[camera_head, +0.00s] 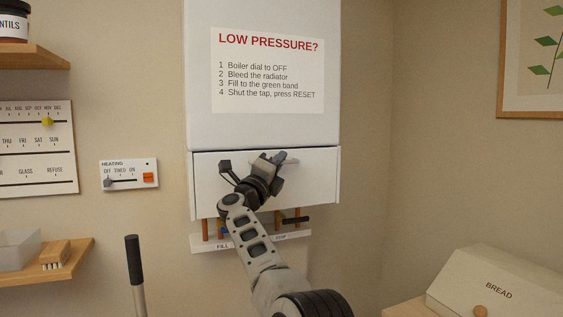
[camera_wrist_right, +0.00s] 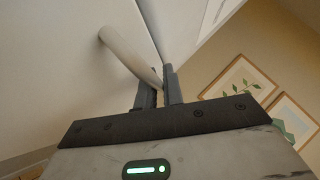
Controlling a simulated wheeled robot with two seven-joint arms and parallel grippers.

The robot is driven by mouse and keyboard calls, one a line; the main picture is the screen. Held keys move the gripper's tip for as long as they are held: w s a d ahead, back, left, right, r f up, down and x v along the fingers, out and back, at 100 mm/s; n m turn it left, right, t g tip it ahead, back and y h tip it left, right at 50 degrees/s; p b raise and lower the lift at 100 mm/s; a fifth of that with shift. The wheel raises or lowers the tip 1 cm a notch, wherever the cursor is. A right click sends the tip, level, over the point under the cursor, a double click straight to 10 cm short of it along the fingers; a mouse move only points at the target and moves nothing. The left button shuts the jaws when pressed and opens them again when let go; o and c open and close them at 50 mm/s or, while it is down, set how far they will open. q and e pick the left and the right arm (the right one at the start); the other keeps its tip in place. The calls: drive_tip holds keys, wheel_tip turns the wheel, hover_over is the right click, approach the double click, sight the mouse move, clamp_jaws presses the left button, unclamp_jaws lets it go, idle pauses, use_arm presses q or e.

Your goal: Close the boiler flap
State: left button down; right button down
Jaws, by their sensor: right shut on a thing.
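The boiler flap (camera_head: 315,176) is the white panel across the bottom of the white boiler (camera_head: 205,90). It hangs roughly upright, with a thin dark seam along its top edge. In the wrist view the flap (camera_wrist_right: 55,65) fills the left, and a narrow dark gap runs between it and the boiler body (camera_wrist_right: 180,25). A pale round handle bar (camera_wrist_right: 122,47) sticks out from the flap. My right gripper (camera_head: 273,161) is in front of the flap, and its fingers (camera_wrist_right: 162,87) are shut on the bar's end. The gripper hides part of the flap. My left gripper is out of view.
Copper pipes and a tap rail (camera_head: 208,241) sit below the boiler. A heating control plate (camera_head: 128,174) and shelves (camera_head: 50,262) are at the left. A black-gripped pole (camera_head: 135,262) stands front left. A bread box (camera_head: 500,285) is at lower right.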

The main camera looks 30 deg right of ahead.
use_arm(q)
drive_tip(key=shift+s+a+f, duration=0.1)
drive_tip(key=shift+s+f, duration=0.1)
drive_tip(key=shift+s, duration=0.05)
use_arm(e)
drive_tip(key=c, duration=1.5)
unclamp_jaws()
drive_tip(key=shift+c, duration=0.2)
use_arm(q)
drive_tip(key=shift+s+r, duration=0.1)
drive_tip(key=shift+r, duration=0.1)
use_arm(e)
drive_tip(key=shift+f, duration=0.1)
